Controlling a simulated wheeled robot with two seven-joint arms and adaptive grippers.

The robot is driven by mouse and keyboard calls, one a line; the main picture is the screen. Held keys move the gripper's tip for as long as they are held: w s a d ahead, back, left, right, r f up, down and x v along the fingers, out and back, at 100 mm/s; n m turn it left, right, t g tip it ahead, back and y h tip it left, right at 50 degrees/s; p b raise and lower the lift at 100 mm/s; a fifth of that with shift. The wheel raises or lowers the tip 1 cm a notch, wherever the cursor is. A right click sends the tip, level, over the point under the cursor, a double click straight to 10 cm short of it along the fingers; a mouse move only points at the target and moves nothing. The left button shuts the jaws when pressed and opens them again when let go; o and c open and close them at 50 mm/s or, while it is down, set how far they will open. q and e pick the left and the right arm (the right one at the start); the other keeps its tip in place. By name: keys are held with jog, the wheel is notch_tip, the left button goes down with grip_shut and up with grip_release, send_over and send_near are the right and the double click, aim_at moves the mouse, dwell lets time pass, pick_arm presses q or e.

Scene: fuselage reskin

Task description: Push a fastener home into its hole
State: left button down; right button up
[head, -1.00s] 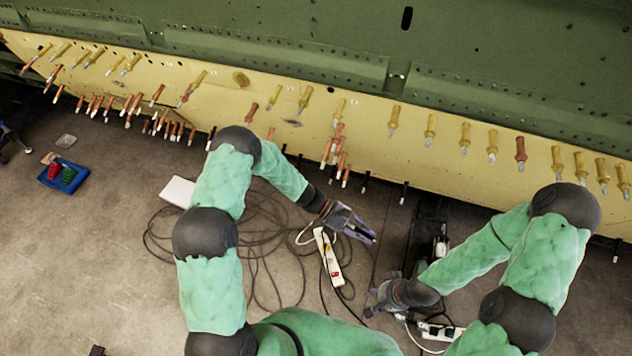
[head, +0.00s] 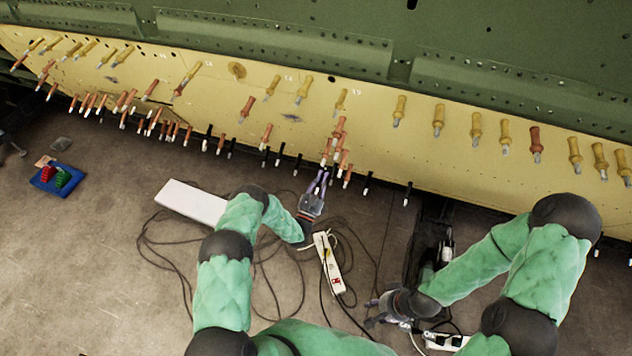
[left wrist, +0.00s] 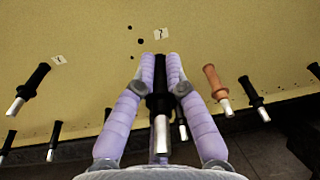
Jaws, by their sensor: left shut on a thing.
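In the left wrist view, a black fastener (left wrist: 160,105) with a silver end stands between the lilac fingers of my left gripper (left wrist: 155,72). The fingers are shut on its black body, and its silver end points back toward the camera. The far end of the fastener and its hole are hidden. In the head view my left gripper (head: 320,181) is at the lower edge of the yellow panel (head: 240,100), just below a cluster of orange fasteners (head: 338,150). My right gripper (head: 374,312) is low over the floor, away from the panel; its fingers are too small to judge.
Orange, yellow and black fasteners stick out along the panel. An orange fastener (left wrist: 217,88) is close to the right of my left fingers. A white box (head: 190,202), a power strip (head: 328,262) and loose cables lie on the floor. A blue tray (head: 45,183) lies at left.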

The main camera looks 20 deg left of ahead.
pick_arm(q)
jog(key=shift+a+f+n+y, duration=0.25)
jog(key=shift+a+y, duration=0.3)
jog(key=shift+y, duration=0.05)
jog(key=shift+a+f+n+y, duration=0.2)
jog(key=shift+a+n+y, duration=0.05)
jog(key=shift+a+y, duration=0.3)
jog(key=shift+s+f, duration=0.1)
jog(key=shift+b+x, duration=1.05)
jog(key=shift+x, duration=1.45)
jog(key=shift+s, duration=0.1)
jog(key=shift+b+x, duration=0.6)
jog(key=shift+x, duration=0.7)
jog(key=c, duration=1.2)
grip_release()
jog(key=shift+r, duration=0.2)
